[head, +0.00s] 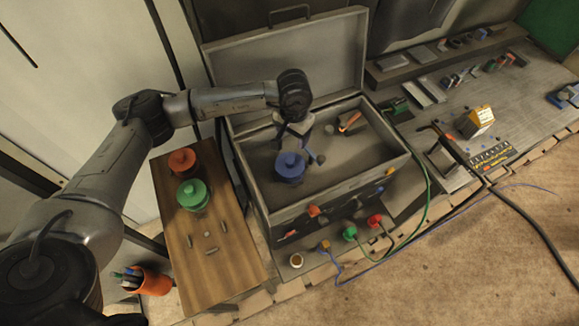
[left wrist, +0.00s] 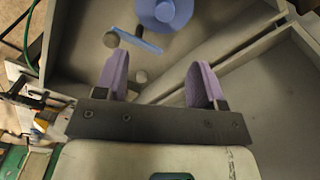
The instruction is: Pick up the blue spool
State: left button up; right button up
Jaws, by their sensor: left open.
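The blue spool (head: 289,170) stands upright inside an open grey case, toward its left side. It also shows at the top edge of the left wrist view (left wrist: 166,12), where it is partly cut off. My left gripper (head: 295,143) reaches down into the case close to the spool. In the left wrist view its two purple-padded fingers (left wrist: 160,82) are apart with nothing between them. The spool lies beyond the fingertips there, not between them. My right gripper is in neither view.
The case's walls (head: 245,190) surround the spool, with its lid (head: 290,60) raised behind. A small blue-handled piece (left wrist: 137,40) lies beside the spool. Red (head: 182,160) and green (head: 192,195) spools stand on a wooden board to the left. A cluttered bench (head: 470,95) lies right.

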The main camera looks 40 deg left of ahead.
pick_arm(q)
jog(key=p, duration=0.1)
send_over(290, 160)
jog(key=f, duration=0.8)
jog(key=shift+w+d+f, duration=0.15)
jog(key=shift+d+f, duration=0.1)
jog(key=shift+d, duration=0.15)
jog(key=shift+a+f, duration=0.15)
jog(key=shift+f, duration=0.4)
jog(key=f, duration=0.1)
jog(key=f+p, duration=0.1)
jog(key=f, duration=0.1)
jog(key=shift+s+a+f, duration=0.1)
jog(key=shift+s+a, duration=0.1)
jog(key=shift+f, duration=0.5)
grip_shut()
